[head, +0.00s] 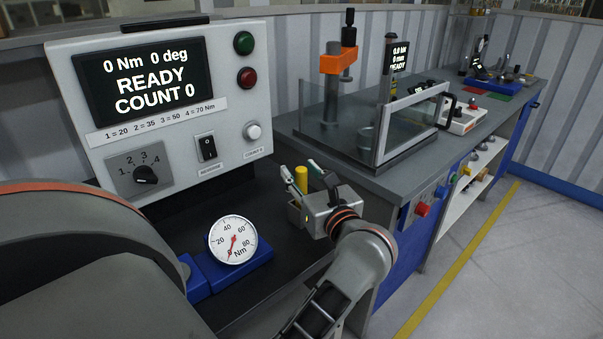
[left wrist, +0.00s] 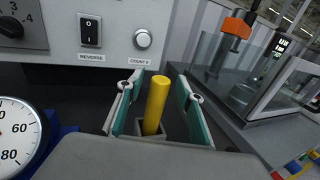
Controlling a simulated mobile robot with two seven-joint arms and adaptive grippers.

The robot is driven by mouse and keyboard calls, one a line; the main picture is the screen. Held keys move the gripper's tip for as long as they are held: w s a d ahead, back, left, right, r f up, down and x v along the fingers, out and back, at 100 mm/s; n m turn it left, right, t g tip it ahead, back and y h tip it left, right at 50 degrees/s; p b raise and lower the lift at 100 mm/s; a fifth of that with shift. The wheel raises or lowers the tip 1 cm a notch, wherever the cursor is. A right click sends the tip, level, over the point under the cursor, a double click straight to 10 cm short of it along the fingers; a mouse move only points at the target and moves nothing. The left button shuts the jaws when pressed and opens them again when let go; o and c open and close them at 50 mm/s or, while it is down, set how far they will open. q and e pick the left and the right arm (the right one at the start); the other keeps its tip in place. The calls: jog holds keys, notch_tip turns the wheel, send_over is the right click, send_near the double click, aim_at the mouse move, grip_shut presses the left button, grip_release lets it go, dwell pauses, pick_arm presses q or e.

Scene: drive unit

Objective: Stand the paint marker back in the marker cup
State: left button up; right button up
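The yellow paint marker (left wrist: 157,104) stands with its lower end inside the small grey square marker cup (left wrist: 148,137). It looks upright or nearly so, leaning slightly right in the left wrist view. The marker also shows in the head view (head: 301,179), with the cup (head: 294,214) partly hidden behind my gripper. My left gripper (left wrist: 158,98) is open, one teal-padded finger on each side of the marker, with visible gaps to both. In the head view the left gripper (head: 302,177) reaches over the cup. My right gripper is in neither view.
A control panel (head: 172,100) stands behind and left of the cup. A round dial gauge (head: 233,240) on a blue base sits at the front left. A glass-walled press station (head: 345,135) is to the right. Dark bench top lies between the gauge and the cup.

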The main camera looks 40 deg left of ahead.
pick_arm(q)
notch_tip(320, 180, up, 10)
jog(key=shift+r, duration=0.1)
dwell(0.4)
dwell(0.5)
